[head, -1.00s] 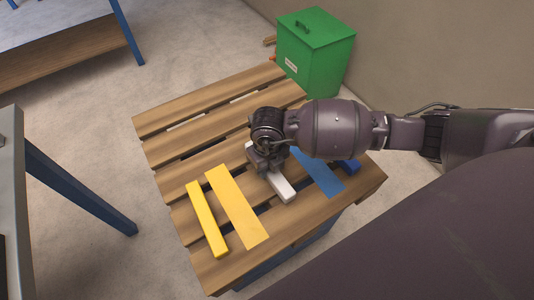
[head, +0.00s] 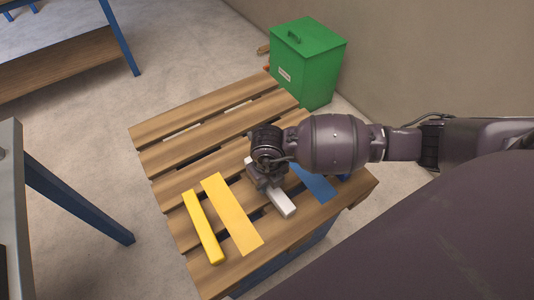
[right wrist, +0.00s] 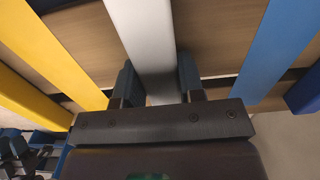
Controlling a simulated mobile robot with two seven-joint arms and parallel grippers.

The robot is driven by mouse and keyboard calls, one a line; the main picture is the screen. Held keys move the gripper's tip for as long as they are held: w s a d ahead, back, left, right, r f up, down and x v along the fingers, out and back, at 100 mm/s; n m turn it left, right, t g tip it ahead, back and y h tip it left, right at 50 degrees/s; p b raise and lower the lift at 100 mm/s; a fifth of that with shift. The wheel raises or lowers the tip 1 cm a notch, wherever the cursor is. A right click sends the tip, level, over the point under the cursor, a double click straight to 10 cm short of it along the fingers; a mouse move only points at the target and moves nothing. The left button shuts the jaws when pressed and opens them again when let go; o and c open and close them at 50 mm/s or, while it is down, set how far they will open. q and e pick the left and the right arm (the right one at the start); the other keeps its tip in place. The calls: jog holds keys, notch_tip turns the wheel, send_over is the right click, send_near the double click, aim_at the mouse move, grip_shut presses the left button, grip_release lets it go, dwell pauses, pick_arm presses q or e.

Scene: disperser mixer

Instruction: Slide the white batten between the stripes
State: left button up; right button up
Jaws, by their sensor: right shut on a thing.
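The white batten (head: 281,203) lies on the wooden pallet between a flat yellow stripe (head: 233,214) and a flat blue stripe (head: 315,183). My right gripper (head: 264,178) is over the batten and shut on it. In the right wrist view the two fingers (right wrist: 160,82) sit on either side of the white batten (right wrist: 145,35). The yellow stripe (right wrist: 55,60) is to its left and the blue stripe (right wrist: 275,50) to its right there, with bare wood between. The arm hides the batten's middle part in the head view. My left gripper is not in view.
A yellow batten (head: 203,228) lies left of the yellow stripe. A blue batten (right wrist: 306,92) lies right of the blue stripe. The slatted pallet (head: 165,131) has open gaps. A green bin (head: 312,65) stands behind it. A blue-legged table (head: 75,198) is at left.

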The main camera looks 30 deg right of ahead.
jog(key=o, duration=1.1)
jog(key=shift+r, duration=0.1)
jog(key=shift+w+r, duration=0.1)
jog(key=shift+r, duration=0.25)
notch_tip(320, 180, up, 8)
jog(key=p, duration=0.3)
jog(key=shift+r, duration=0.95)
